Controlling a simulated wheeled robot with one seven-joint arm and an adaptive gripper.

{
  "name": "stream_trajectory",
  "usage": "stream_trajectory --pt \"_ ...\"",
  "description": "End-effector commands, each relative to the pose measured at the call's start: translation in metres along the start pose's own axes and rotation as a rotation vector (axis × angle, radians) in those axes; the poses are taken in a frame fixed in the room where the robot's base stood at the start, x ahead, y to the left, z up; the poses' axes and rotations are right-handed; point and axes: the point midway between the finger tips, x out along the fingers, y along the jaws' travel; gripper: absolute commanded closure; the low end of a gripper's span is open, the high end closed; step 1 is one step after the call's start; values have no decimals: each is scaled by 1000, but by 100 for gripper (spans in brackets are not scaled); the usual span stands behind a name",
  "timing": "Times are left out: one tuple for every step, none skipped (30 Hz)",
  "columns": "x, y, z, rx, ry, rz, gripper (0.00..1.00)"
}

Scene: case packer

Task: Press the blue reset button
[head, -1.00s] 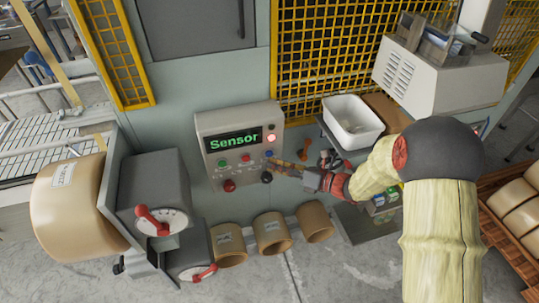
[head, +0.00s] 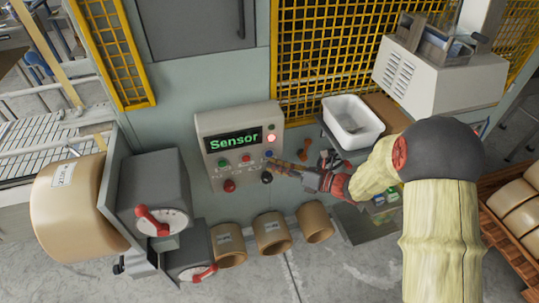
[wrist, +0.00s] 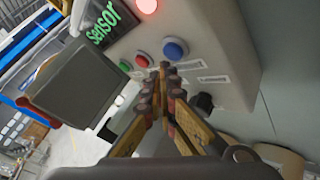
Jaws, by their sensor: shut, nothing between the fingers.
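The blue button (head: 269,154) is on the right side of a grey control box with a lit green "Sensor" display (head: 234,140). In the wrist view the blue button (wrist: 175,49) is round, in a pale collar, and fully visible just beyond my fingertips. My gripper (head: 272,164) is shut and empty, its fingers pointing at the box just below the button. In the wrist view my gripper's fingertips (wrist: 165,70) meet beneath the button. A small gap seems to show, but I cannot tell the depth exactly.
A red-lit lamp (wrist: 147,5) is above the blue button. Red (wrist: 142,61) and green (wrist: 125,66) buttons are beside it. A black knob (wrist: 204,102) and a red knob (head: 229,185) sit lower. A white bin (head: 352,122) stands right; tape rolls (head: 271,234) lie below.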

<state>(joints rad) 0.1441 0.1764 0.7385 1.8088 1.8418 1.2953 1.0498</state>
Motion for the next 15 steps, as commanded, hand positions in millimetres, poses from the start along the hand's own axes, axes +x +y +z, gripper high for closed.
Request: stream_trajectory --pt "0 0 0 0 0 0 100" --pt "0 0 0 0 0 0 100" --pt "0 0 0 0 0 0 100" --pt "0 0 0 0 0 0 100" --pt "0 0 0 0 0 0 100" --pt "1 -1 1 0 0 0 100" --pt "2 -1 1 0 0 0 100" --pt "2 -2 2 0 0 0 100" --pt "3 -2 3 -1 0 0 100" --pt "4 -3 3 -1 0 0 100" --pt "5 -3 4 -1 0 0 100" --pt "5 -4 4 -1 0 0 100" --pt "6 -4 4 -1 0 0 100" --pt "6 -4 5 -1 0 0 100" --pt "6 -4 5 0 0 0 100"
